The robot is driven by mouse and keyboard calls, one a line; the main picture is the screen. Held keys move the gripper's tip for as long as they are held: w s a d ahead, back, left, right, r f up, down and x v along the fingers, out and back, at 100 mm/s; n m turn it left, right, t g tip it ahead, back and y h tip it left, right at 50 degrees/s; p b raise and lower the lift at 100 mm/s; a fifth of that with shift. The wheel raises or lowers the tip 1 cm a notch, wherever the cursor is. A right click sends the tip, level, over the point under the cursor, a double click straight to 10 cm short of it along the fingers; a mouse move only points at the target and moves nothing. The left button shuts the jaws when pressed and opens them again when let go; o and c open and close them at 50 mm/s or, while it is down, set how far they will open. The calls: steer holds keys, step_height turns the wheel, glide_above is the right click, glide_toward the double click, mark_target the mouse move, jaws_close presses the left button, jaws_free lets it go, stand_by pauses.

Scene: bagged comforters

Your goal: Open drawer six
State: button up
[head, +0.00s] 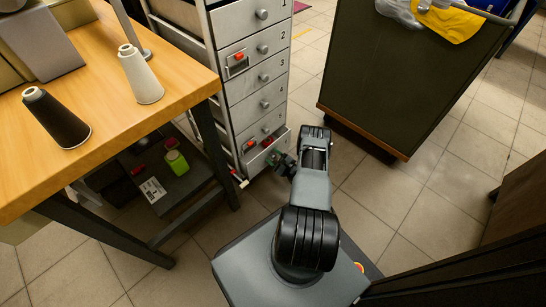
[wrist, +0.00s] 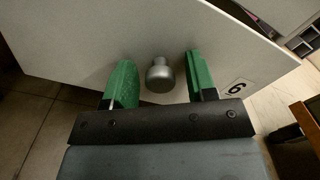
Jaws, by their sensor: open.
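Drawer six is the lowest drawer of the grey cabinet. Its pale front (wrist: 75,40) fills much of the wrist view, with a "6" label (wrist: 239,87) at the right. Its round metal knob (wrist: 160,75) sits between the two green fingers of my gripper (wrist: 160,82), which stand apart with a gap on each side. In the head view my gripper (head: 283,162) is low at the cabinet's front, and the knob is hidden there. Drawer six (head: 257,163) appears to stand out a little from the drawers above, with something red (head: 268,142) showing inside.
The cabinet's upper drawers (head: 258,80) look shut. A wooden table (head: 100,90) with two thread cones stands at the left. A dark cart (head: 400,75) with a yellow cloth (head: 450,22) stands at the right. Tiled floor (head: 385,195) is free between cabinet and cart.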

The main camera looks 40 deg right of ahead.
jaws_close()
stand_by(0.3)
steer(key=shift+s, duration=0.1)
